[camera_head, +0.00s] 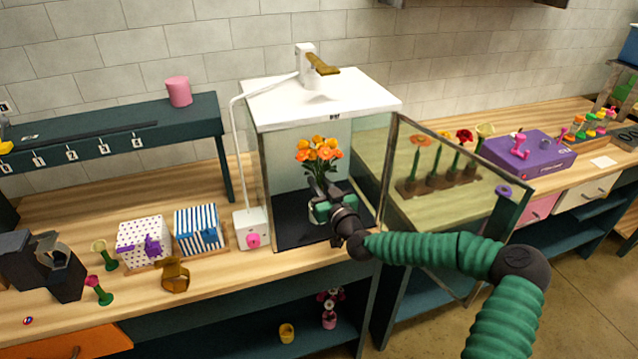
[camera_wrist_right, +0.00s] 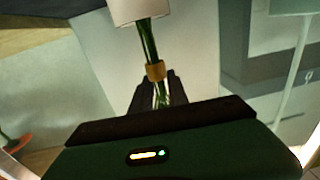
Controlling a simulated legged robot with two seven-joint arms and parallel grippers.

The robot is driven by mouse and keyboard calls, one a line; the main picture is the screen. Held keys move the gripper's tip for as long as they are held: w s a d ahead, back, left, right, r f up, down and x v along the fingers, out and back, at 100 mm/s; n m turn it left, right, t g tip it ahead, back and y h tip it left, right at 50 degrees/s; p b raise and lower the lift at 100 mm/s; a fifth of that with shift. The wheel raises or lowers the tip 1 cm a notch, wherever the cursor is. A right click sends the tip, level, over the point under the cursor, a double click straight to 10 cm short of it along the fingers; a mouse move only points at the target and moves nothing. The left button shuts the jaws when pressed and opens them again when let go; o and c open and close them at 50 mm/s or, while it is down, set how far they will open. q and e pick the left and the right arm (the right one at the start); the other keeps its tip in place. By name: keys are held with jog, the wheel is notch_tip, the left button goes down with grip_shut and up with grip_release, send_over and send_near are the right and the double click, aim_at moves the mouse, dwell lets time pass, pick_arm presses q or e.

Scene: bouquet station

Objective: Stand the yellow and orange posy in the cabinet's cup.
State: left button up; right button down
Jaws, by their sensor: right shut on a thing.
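The yellow and orange posy (camera_head: 319,153) is upright inside the glass-walled cabinet (camera_head: 320,101), blooms above my right gripper (camera_head: 325,200). That gripper reaches through the open front and is shut on the posy's stems. In the right wrist view, the gripper (camera_wrist_right: 159,95) grips the green stems (camera_wrist_right: 149,42) by a gold-coloured band (camera_wrist_right: 155,71). The stems meet a white, cup-like thing (camera_wrist_right: 136,9) at the top edge; I cannot tell whether they are in it or behind it. My left gripper is not in view.
The cabinet's glass door (camera_head: 455,185) stands open to the right, close beside my right arm. A white box with a pink knob (camera_head: 252,240) stands left of the cabinet. Dotted (camera_head: 140,236) and striped (camera_head: 190,222) boxes sit further left. A purple case (camera_head: 530,152) is at right.

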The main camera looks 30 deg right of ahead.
jog(key=shift+f, duration=0.1)
jog(key=shift+f+b, duration=0.4)
dwell(0.3)
jog(key=c, duration=1.2)
grip_release()
jog(key=o, duration=0.6)
jog(key=shift+c, duration=0.2)
jog(key=shift+s, duration=0.1)
